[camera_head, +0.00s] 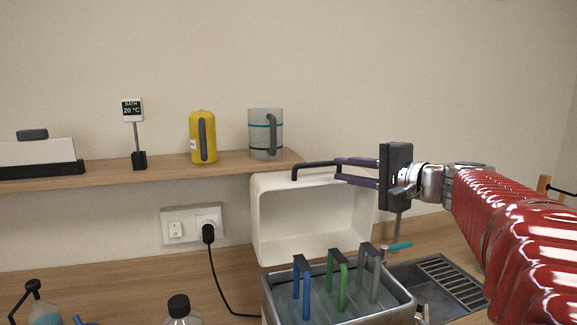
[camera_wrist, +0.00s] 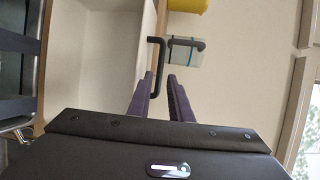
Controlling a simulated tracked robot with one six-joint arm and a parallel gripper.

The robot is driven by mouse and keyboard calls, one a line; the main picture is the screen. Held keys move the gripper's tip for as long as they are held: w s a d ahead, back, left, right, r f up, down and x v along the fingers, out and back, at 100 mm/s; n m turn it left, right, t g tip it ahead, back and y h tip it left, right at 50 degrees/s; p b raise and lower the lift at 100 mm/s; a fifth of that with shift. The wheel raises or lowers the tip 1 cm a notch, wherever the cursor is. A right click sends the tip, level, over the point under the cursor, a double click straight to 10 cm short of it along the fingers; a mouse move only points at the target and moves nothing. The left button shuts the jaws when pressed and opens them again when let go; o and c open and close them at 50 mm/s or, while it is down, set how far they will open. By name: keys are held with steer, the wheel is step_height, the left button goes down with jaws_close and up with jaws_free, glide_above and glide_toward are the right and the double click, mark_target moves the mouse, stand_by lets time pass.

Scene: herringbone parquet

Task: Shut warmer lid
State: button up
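The warmer (camera_head: 338,308) is a metal bath at the bottom of the head view. It holds blue, green and grey upright handles. Its white lid (camera_head: 312,222) stands open and upright behind it, hollow side facing me. The lid also shows in the wrist view (camera_wrist: 95,60). The lid's black handle (camera_head: 312,165) is at its top edge, and it also shows in the wrist view (camera_wrist: 157,65). My gripper (camera_head: 340,170) is at the right end of this handle. Its purple fingers (camera_wrist: 160,76) are apart, with the handle close to the left finger; contact is unclear.
A shelf (camera_head: 110,178) above holds a yellow container (camera_head: 202,138), a jug (camera_head: 260,135) and a temperature display (camera_head: 132,110). A socket with a black plug (camera_head: 208,234) is left of the lid. Bottles (camera_head: 180,312) stand in front left. A drain grille (camera_head: 450,280) is at right.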

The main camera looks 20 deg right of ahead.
mark_target(318, 166)
steer(key=x, duration=1)
steer(key=shift+c, duration=0.4)
jaws_close()
steer(key=shift+d, duration=0.15)
steer(key=shift+s, duration=0.1)
